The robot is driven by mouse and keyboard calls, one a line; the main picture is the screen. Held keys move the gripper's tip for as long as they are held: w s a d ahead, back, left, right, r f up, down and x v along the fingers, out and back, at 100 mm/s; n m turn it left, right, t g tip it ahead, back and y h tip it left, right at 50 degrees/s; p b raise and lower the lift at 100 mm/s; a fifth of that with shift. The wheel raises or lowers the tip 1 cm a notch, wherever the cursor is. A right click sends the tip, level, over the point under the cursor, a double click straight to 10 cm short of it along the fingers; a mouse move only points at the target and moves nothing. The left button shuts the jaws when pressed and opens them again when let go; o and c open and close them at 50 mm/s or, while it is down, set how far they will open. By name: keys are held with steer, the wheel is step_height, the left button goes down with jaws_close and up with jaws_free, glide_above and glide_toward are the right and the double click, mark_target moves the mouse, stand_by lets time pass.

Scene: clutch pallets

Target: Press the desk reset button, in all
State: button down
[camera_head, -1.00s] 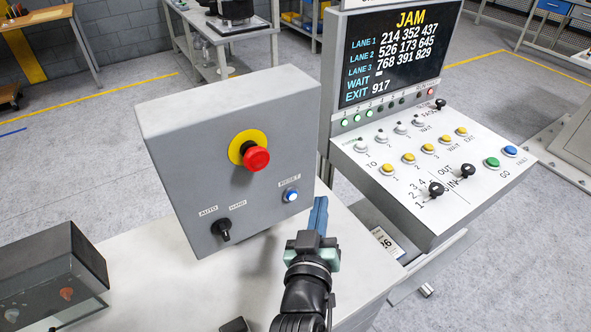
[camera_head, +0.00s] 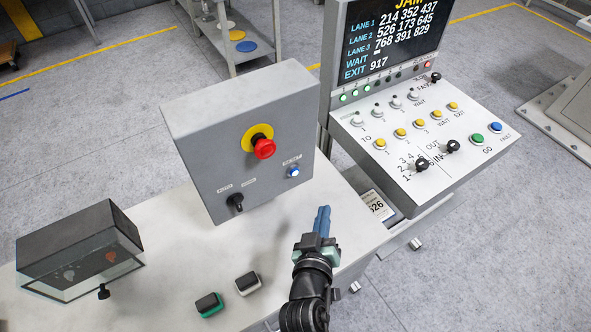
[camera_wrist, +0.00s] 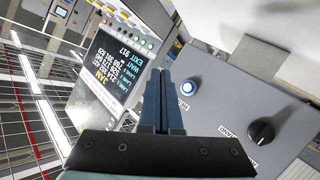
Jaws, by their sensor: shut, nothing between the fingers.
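The reset button (camera_head: 293,172) is a small blue-white lit button with a pale ring. It sits at the lower right of the front of a grey box (camera_head: 300,135) on the white desk, under a RESET label. It also shows in the wrist view (camera_wrist: 188,88), just right of the fingertips. My gripper (camera_head: 322,212) has blue fingers, shut and empty. In the head view it is below and right of the button, apart from it.
The box also carries a red emergency stop (camera_head: 264,148) on a yellow disc and a black selector knob (camera_head: 236,203). A console (camera_head: 420,150) stands right. A clear-sided dark case (camera_head: 80,250) and two small blocks (camera_head: 209,304) (camera_head: 247,283) lie on the desk.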

mark_target(294, 172)
steer(key=w+a+b, duration=0.4)
steer(key=w+a, duration=0.1)
steer(key=w, duration=0.2)
stand_by(0.4)
steer(key=shift+w+a, duration=0.2)
stand_by(1.8)
steer(key=shift+w+a+b, duration=0.15)
steer(key=shift+w+b, duration=0.1)
steer(key=shift+b, duration=0.15)
steer(key=shift+w+a+r+b, duration=0.1)
steer(key=shift+w+a+b, duration=0.2)
steer(key=shift+w+b, duration=0.1)
stand_by(0.8)
steer(key=shift+s, duration=0.1)
steer(key=shift+s+d+p, duration=0.45)
steer(key=shift+s+d, duration=0.1)
steer(key=shift+s, duration=0.1)
